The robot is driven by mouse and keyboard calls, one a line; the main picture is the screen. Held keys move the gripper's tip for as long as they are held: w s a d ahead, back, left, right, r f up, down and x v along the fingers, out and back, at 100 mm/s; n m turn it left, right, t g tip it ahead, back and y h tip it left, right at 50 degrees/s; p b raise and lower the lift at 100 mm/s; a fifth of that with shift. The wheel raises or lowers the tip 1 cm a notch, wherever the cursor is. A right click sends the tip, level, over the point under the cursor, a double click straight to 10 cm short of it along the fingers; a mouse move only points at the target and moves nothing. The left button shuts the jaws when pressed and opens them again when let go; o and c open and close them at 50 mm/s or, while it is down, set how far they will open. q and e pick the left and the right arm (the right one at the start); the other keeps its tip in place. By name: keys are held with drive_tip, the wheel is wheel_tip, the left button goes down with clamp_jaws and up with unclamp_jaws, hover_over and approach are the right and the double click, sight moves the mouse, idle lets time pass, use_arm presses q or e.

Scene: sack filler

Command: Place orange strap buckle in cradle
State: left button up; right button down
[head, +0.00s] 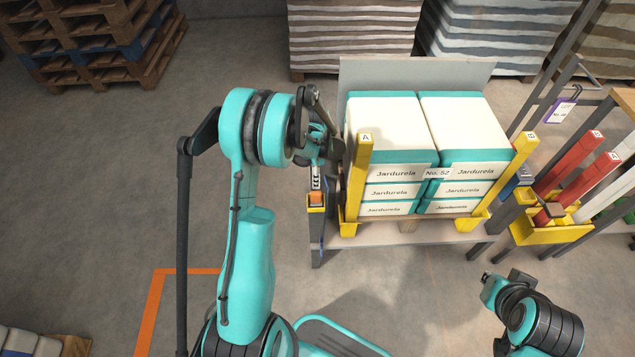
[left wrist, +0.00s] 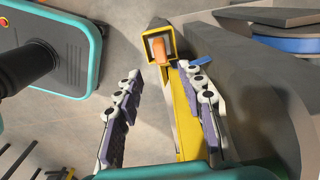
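The orange buckle (head: 316,198) sits inside the square yellow cradle (head: 316,209) at the left end of the bench. In the left wrist view, the buckle (left wrist: 159,48) shows within the rim of the cradle (left wrist: 147,53), just beyond my fingertips. A short piece of blue strap (left wrist: 198,62) lies by the right-hand fingertip. My right gripper (head: 495,287) is at the lower right, away from the bench; its fingers are unclear.
White and teal sacks (head: 395,170) marked Jardurela stand stacked between yellow posts (head: 357,180) right of the cradle. A yellow rack with red posts (head: 568,180) stands further right. Wooden pallets (head: 90,45) are at the back left.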

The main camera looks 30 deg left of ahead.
use_arm(q)
drive_tip(key=s+d+r+n+t, duration=0.2)
drive_tip(key=s+d+r+n, duration=0.3)
drive_tip(key=r, duration=0.5)
drive_tip(key=s+d+r+n+t, duration=0.25)
drive_tip(key=s+d+r, duration=0.35)
drive_tip(key=r, duration=0.4)
drive_tip(key=s+d+r+n+t, duration=0.1)
drive_tip(key=s+d+n, duration=0.3)
drive_tip(key=s, duration=0.4)
drive_tip(key=shift+d+t, duration=0.2)
drive_tip(key=shift+t, duration=0.65)
